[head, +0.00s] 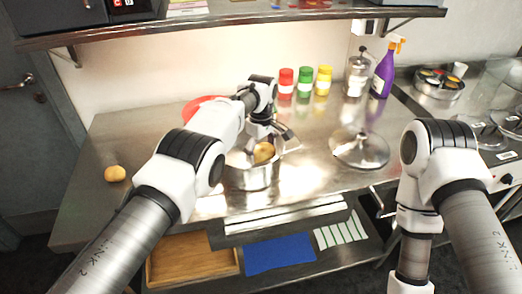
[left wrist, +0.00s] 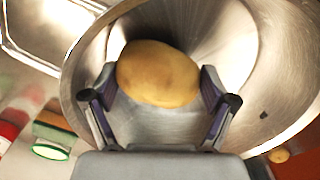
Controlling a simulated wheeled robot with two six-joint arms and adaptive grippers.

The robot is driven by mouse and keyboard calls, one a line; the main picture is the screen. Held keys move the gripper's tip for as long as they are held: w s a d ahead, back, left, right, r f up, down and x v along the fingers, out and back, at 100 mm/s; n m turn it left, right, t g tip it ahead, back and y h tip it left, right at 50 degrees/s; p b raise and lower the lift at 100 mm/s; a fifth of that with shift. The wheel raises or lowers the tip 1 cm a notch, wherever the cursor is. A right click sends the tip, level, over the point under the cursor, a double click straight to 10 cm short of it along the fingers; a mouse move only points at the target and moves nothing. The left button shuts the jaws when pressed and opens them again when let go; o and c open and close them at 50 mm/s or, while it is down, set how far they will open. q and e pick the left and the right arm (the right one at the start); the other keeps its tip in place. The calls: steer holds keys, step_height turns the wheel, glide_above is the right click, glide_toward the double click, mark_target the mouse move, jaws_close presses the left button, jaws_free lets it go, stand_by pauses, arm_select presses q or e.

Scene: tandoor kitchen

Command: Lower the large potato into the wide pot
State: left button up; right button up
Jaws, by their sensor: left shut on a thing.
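The large potato (left wrist: 157,73) is tan and held between the two fingers of my left gripper (left wrist: 158,88), which is shut on it. In the left wrist view it appears within the round mouth of the wide steel pot (left wrist: 228,45). In the head view the pot (head: 252,178) stands on the counter, and the potato (head: 263,152) shows at about rim height under my left gripper (head: 268,142). I cannot tell how deep it is. My arm and gripper hide part of the pot's rim. My right gripper is out of view.
A smaller potato (head: 114,173) lies far left on the steel counter (head: 130,140). A red dish (head: 203,108) sits behind my left arm. A shiny steel lid-like piece (head: 360,148) lies right of the pot. Red, green and yellow jars (head: 304,82) and a purple spray bottle (head: 384,72) stand behind.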

arm_select(q)
steer(key=shift+f+b, duration=1.05)
steer(key=shift+f, duration=0.05)
stand_by(0.3)
steer(key=o, duration=1.1)
steer(key=shift+c, duration=0.2)
steer(key=shift+r, duration=0.1)
